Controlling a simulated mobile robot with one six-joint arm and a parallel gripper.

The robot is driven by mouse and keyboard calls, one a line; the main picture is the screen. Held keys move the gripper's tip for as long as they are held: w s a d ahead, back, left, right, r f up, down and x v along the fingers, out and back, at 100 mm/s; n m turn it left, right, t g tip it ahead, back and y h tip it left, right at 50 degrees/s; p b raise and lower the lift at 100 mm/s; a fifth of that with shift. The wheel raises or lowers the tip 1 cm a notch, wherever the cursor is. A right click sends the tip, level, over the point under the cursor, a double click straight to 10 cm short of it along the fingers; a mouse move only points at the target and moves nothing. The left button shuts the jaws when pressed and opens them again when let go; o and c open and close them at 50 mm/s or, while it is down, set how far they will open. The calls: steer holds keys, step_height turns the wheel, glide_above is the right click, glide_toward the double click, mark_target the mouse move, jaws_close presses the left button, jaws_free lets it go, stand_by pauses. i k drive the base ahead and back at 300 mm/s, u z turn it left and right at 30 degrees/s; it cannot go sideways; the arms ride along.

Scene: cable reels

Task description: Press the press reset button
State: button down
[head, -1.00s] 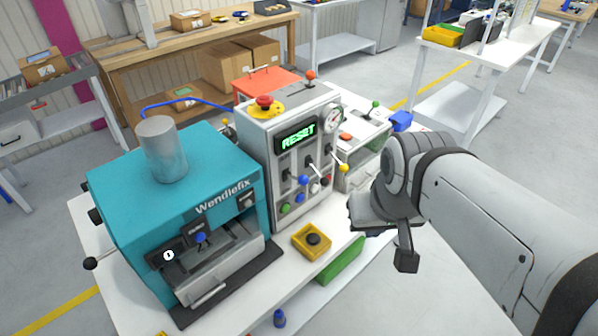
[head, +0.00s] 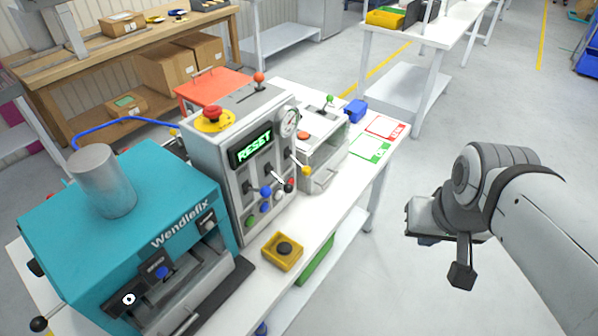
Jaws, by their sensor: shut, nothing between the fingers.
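The teal Wendlefix press (head: 130,215) stands on the left of the white bench. Beside it is a grey control cabinet (head: 215,165) whose green display (head: 252,147) reads RESET. Its front carries levers and several coloured buttons, including a green one (head: 250,222) and a blue one (head: 265,206). A red mushroom button (head: 212,113) on a yellow base tops the cabinet. I cannot read which button is labelled press reset. My gripper (head: 426,239) is shut and empty, right of the bench, touching nothing.
A smaller grey unit (head: 322,150) with an orange button, and red and green cards (head: 370,147), occupy the bench's far end. A green bin (head: 316,260) sits beneath. Clear floor separates the bench from my arm.

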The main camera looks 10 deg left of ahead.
mark_target(264, 207)
steer(key=z, duration=0.2)
steer(key=k, duration=1.6)
steer(key=u, duration=1)
steer(key=i, duration=1)
steer(key=u, duration=0.05)
